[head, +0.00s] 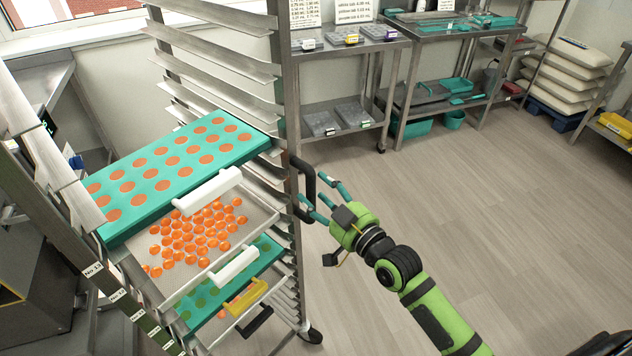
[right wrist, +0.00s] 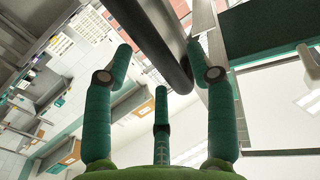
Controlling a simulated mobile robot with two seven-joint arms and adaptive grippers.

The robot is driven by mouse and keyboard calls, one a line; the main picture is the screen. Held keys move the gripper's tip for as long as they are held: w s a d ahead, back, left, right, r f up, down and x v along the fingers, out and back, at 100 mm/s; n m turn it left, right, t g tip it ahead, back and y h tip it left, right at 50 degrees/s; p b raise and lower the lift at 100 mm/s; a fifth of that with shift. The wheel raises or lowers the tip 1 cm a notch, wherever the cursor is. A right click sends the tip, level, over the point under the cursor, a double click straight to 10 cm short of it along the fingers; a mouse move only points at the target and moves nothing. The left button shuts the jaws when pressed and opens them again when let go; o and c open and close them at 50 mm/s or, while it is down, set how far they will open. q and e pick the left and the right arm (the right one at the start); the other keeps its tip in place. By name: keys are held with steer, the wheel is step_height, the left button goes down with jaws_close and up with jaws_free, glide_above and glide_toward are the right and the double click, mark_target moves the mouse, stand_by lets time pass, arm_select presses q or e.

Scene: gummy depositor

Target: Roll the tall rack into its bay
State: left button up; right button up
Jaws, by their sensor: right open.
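The tall rack (head: 285,90) is a metal frame with many slanted runners. It stands at the left of the head view and holds several trays. A black handle (head: 308,182) is fixed to its right upright, and a dark bar (right wrist: 150,35) crosses above the fingers in the right wrist view. My right gripper (head: 318,194), with teal fingers and a green body, is open at this handle. Its fingertips lie to either side of the bar in the right wrist view; contact is unclear. My left gripper is out of view. I cannot make out a marked bay.
A teal tray (head: 140,205) with orange rounds and a tray of orange gummies (head: 170,275) sit in the rack. A black caster (head: 312,335) shows at its foot. Steel tables (head: 395,50) line the back wall. Open floor (head: 490,200) lies to the right.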

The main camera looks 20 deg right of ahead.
steer(key=shift+x, duration=1.15)
steer(key=shift+w, duration=0.2)
jaws_close()
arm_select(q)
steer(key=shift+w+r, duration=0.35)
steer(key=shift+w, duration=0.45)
arm_select(e)
steer(key=shift+d, duration=0.1)
